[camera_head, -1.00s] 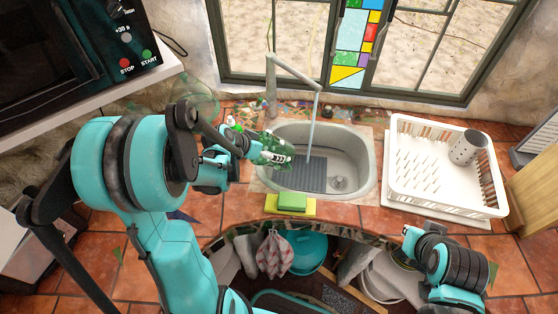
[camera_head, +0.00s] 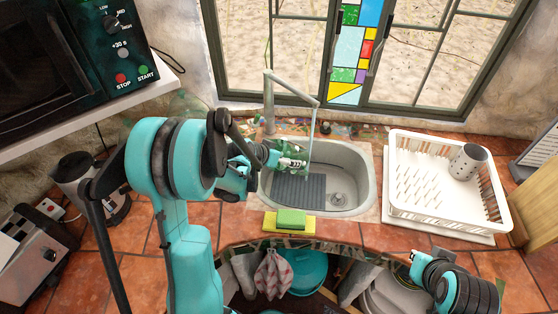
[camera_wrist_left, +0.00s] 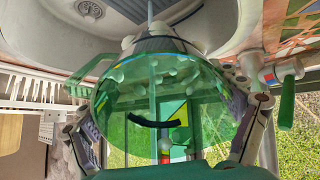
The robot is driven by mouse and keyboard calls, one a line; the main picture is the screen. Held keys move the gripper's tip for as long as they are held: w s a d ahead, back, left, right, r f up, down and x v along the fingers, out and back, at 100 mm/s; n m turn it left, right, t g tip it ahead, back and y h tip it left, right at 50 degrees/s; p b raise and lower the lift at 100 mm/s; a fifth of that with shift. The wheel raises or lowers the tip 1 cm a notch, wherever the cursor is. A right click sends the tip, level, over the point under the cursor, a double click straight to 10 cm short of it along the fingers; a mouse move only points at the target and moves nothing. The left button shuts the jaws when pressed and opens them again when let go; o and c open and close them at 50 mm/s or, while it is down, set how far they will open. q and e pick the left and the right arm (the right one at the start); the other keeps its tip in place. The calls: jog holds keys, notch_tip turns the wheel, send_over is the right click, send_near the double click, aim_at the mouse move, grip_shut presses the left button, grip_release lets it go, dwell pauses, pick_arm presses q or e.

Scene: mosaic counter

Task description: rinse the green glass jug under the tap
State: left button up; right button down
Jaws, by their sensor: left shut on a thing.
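The green glass jug (camera_head: 294,163) is over the left part of the sink (camera_head: 368,190), partly hidden by my left gripper (camera_head: 287,161). The jug is large and see-through in the left wrist view (camera_wrist_left: 130,120), with its handle on the left side. My left gripper's fingers close on the jug from both sides there. The tap (camera_head: 290,88) stands behind the sink, and a thin stream (camera_head: 312,125) falls from its spout beside or into the jug; I cannot tell which. My right gripper (camera_head: 416,264) is low at the right, its fingers unclear.
A green sponge on a yellow cloth (camera_head: 270,226) lies at the sink's front edge. A white dish rack (camera_head: 400,205) holding a grey cup (camera_head: 467,161) stands right of the sink. A microwave (camera_head: 60,60) is at upper left. Bottles crowd the sink's back left.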

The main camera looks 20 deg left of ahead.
pick_arm(q)
jog(key=shift+w+d+f, duration=0.1)
jog(key=shift+w+d, duration=0.05)
jog(key=shift+w, duration=0.15)
jog(key=w+d, duration=0.1)
jog(key=w, duration=0.2)
jog(key=w+d, duration=0.1)
jog(key=w, duration=0.2)
jog(key=w+d+b, duration=0.1)
jog(key=w, duration=0.2)
jog(key=shift+w+d, duration=0.25)
jog(key=shift+w, duration=0.05)
jog(key=shift+d, duration=0.1)
dwell(0.4)
jog(key=shift+s+d, duration=0.2)
jog(key=shift+d, duration=0.25)
jog(key=shift+a+b, duration=0.15)
jog(key=shift+b, duration=0.15)
jog(key=shift+w+a, duration=0.2)
jog(key=shift+a, duration=0.25)
jog(key=shift+d, duration=0.1)
